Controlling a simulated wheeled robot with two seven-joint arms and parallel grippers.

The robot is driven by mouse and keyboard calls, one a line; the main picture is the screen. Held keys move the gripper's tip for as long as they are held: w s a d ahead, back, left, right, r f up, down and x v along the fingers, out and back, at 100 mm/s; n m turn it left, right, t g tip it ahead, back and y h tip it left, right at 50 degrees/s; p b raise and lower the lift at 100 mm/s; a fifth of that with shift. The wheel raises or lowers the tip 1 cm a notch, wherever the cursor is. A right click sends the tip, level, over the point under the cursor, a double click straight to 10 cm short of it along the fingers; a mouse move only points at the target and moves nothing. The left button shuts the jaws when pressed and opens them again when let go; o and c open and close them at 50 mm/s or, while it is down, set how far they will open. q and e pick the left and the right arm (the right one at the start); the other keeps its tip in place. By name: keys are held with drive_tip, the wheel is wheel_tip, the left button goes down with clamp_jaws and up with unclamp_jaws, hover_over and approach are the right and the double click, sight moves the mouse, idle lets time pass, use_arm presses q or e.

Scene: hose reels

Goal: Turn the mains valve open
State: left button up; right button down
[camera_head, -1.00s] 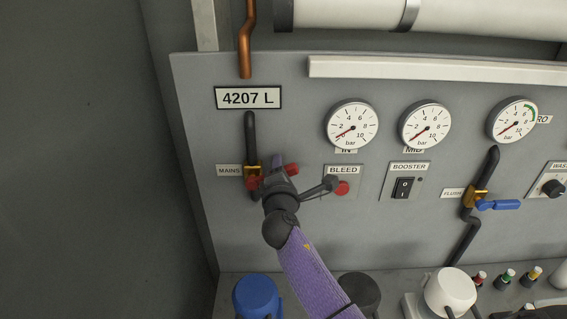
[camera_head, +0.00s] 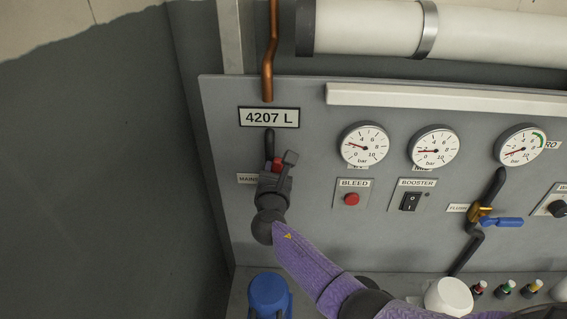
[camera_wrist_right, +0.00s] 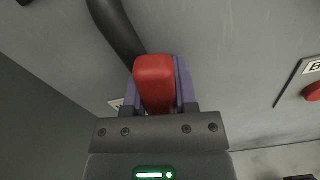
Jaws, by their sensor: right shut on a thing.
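The mains valve's red handle (camera_head: 278,163) shows above my right gripper in the head view. It stands roughly along the black mains pipe (camera_head: 269,142). My right gripper (camera_head: 281,171) is shut on this handle. In the right wrist view the red handle (camera_wrist_right: 155,84) sits between the two purple fingers, beside the black pipe (camera_wrist_right: 116,30). The valve body and most of the MAINS label (camera_head: 247,179) are hidden behind the gripper. My left gripper is not in view.
Right of the gripper are the red BLEED button (camera_head: 351,199), the BOOSTER switch (camera_head: 411,201) and the blue flush valve handle (camera_head: 502,222). Gauges (camera_head: 363,147) sit above. A blue cap (camera_head: 268,293) stands below. The panel's left side is clear.

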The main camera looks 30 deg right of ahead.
drive_tip(key=shift+w+a+n+p, duration=0.2)
drive_tip(key=shift+a+n, duration=0.15)
drive_tip(key=shift+n, duration=0.3)
drive_tip(key=shift+w+a+n+p, duration=0.2)
drive_tip(key=shift+a+n, duration=0.1)
drive_tip(key=shift+n, duration=0.35)
drive_tip(key=shift+c, duration=2)
unclamp_jaws()
drive_tip(key=shift+a, duration=0.1)
drive_tip(key=p+v, duration=0.1)
drive_tip(key=v, duration=0.8)
drive_tip(key=shift+s+p, duration=0.3)
drive_tip(key=shift+s, duration=0.1)
drive_tip(key=shift+a, duration=0.15)
